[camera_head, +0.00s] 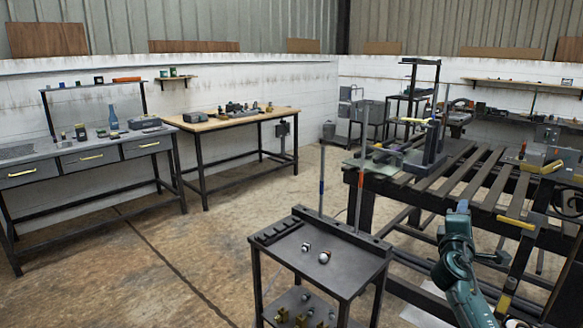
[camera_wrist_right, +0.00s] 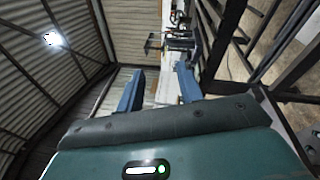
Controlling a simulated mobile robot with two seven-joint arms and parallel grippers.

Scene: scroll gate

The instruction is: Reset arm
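My right arm is teal and rises from the bottom right of the head view. Its gripper (camera_head: 462,206) points up and away, in front of the slatted workbench (camera_head: 455,180). In the right wrist view the two blue fingers of the right gripper (camera_wrist_right: 158,88) stand apart with nothing between them. The gripper appears clear of the bench and the cart. My left arm and left gripper are in neither view.
A dark cart (camera_head: 335,262) with two small round parts on top stands left of my right arm. A scroll-gate-like upright stand (camera_head: 432,130) is on the slatted bench. A grey bench (camera_head: 75,150) and a wooden-topped table (camera_head: 235,118) line the left wall. The left floor is clear.

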